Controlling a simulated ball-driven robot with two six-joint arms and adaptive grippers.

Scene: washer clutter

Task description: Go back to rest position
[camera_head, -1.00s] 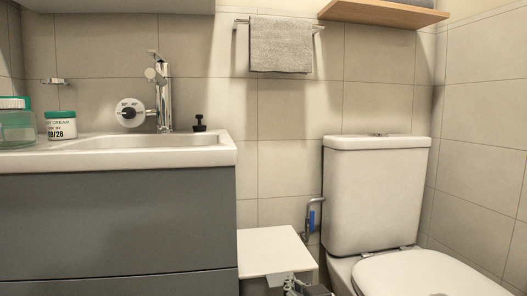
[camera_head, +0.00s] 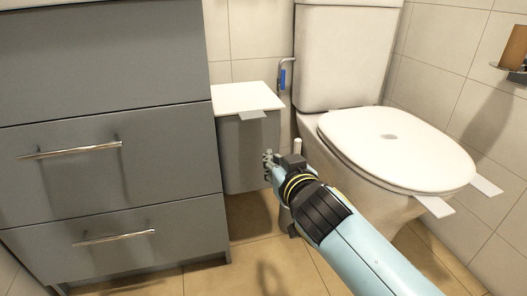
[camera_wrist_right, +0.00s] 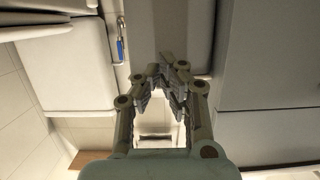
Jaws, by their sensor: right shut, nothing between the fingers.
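My right gripper (camera_head: 268,160) is at the end of the light blue arm, which comes in from the lower right in the head view. It is in front of the grey bin (camera_head: 240,150), below the front edge of its white lid (camera_head: 245,95), and appears apart from it. In the right wrist view, which is upside down, the fingers (camera_wrist_right: 167,68) come together at the tips with nothing held. My left gripper is not in view.
A grey drawer cabinet (camera_head: 100,90) with metal handles stands left of the bin. A toilet with its lid (camera_head: 395,145) down stands to the right, close to my right arm. Tiled floor (camera_head: 225,280) is clear in front.

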